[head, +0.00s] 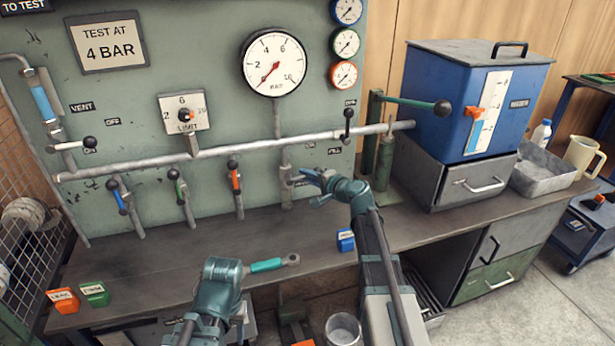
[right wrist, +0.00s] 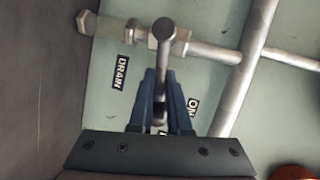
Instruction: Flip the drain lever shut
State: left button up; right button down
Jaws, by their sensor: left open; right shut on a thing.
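The drain lever (right wrist: 162,60) shows in the right wrist view on a pipe fitting beside the black DRAIN label (right wrist: 121,72). My right gripper (right wrist: 160,112) is shut on the lever, with its blue fingers on either side of it. In the head view my right gripper (head: 318,180) is at the lower right of the green panel, where it largely hides the lever. An ON label (right wrist: 193,106) is partly covered by a finger.
Other levers and pipes cross the green panel (head: 140,75). A blue tank (head: 465,90) stands on the right. A blue block (head: 346,240) sits on the bench near my right arm.

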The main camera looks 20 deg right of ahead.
jog(key=shift+f+m+b, duration=0.5)
jog(key=shift+f+b, duration=0.15)
jog(key=shift+b, duration=0.45)
jog(key=shift+m+t+y, duration=0.3)
jog(key=shift+y, duration=0.1)
jog(key=shift+r, duration=0.1)
jog(key=c, duration=0.9)
grip_release()
jog(key=shift+o, duration=0.2)
jog(key=shift+s+d, duration=0.1)
jog(key=p+v, duration=0.2)
jog(key=v, duration=1.1)
jog(key=shift+s, duration=0.3)
